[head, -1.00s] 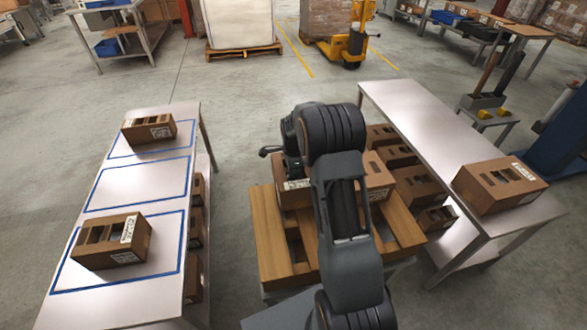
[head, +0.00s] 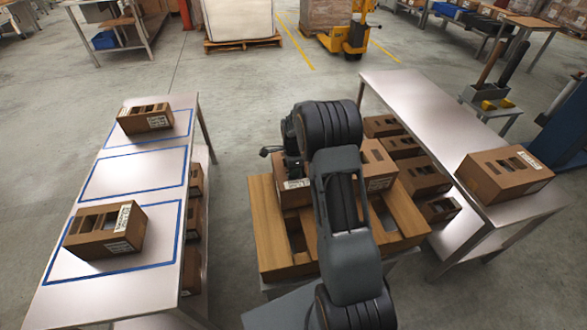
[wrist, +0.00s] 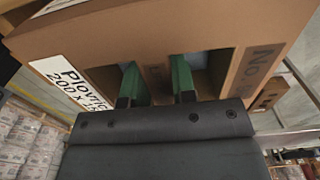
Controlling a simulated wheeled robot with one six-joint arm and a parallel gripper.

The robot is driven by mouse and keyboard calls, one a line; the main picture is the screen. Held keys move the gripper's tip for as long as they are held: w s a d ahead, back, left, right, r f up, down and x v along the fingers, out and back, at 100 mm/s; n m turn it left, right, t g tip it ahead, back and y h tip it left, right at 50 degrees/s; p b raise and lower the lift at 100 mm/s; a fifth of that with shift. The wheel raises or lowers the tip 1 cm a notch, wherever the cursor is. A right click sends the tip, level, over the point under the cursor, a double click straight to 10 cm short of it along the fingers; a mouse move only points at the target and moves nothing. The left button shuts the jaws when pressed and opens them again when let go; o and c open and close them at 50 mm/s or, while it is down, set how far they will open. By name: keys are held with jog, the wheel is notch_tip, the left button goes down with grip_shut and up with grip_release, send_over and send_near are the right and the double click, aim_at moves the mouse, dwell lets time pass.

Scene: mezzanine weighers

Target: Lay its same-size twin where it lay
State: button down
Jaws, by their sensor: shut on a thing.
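My gripper (wrist: 156,82) has its two green fingers in the slots of a brown cardboard carton (wrist: 215,28) with a white printed label, and is shut on it. In the head view my arm hides the gripper, and I cannot tell which carton part there is the held one. On the left table (head: 130,164), three blue-taped outlines are marked. A carton (head: 146,120) sits in the far outline and a larger-looking carton (head: 98,238) in the near one. The middle outline (head: 135,174) is empty.
Another carton (head: 508,178) sits on the right table (head: 412,98), whose far part is bare. A wooden pallet-like stand (head: 262,225) with cartons is between the tables, behind my arm. More cartons (head: 420,178) are low beside the right table.

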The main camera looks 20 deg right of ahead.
jog(key=shift+f, duration=0.25)
dwell(0.5)
jog(key=c, duration=0.8)
grip_release()
jog(key=shift+c, duration=0.2)
notch_tip(320, 180, up, 14)
jog(key=shift+p, duration=0.45)
